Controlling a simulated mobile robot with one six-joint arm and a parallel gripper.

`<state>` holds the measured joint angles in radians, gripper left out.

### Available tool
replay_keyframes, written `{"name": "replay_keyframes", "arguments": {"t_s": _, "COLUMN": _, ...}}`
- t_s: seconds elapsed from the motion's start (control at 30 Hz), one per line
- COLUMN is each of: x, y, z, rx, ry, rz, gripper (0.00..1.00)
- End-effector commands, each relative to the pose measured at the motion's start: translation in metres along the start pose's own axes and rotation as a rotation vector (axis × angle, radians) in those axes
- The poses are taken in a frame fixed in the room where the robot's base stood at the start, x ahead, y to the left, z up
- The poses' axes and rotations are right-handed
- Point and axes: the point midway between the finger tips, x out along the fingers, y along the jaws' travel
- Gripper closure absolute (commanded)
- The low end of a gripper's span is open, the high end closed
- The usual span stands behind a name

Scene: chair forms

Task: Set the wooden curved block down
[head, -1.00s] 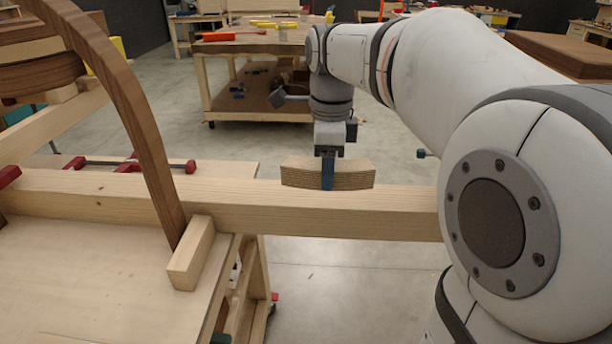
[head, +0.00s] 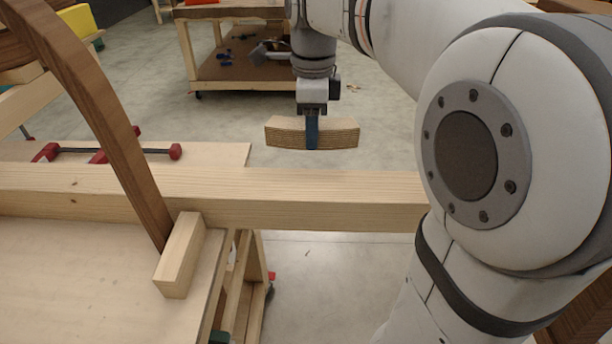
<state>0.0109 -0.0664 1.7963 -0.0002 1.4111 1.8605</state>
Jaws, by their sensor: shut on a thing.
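The wooden curved block (head: 338,134) is a short, pale, layered arc in the upper middle of the head view. My gripper (head: 312,132) points down and is shut on it near its middle, with one blue finger showing on the near face. The block hangs level, and its lower edge appears above and behind the long pale beam (head: 320,183) in the picture, with floor showing between them. The far finger is hidden behind the block.
A workbench top (head: 70,270) fills the lower left, with a small wood block (head: 180,262) and a dark curved wooden strip (head: 110,130) rising from it. A red-ended clamp (head: 120,152) lies behind the beam. A wheeled table (head: 240,68) stands farther back on open floor.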

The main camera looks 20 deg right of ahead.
Motion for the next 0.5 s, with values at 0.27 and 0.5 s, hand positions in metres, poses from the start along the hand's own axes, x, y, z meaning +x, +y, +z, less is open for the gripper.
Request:
{"name": "replay_keyframes", "arguments": {"t_s": 0.27, "x": 0.041, "y": 0.000, "z": -0.003, "rx": 0.007, "ry": 0.001, "rz": 0.004, "gripper": 0.88}}
{"name": "replay_keyframes", "arguments": {"t_s": 0.5, "x": 0.065, "y": -0.001, "z": -0.003, "rx": 0.008, "ry": 0.000, "rz": 0.001, "gripper": 0.88}}
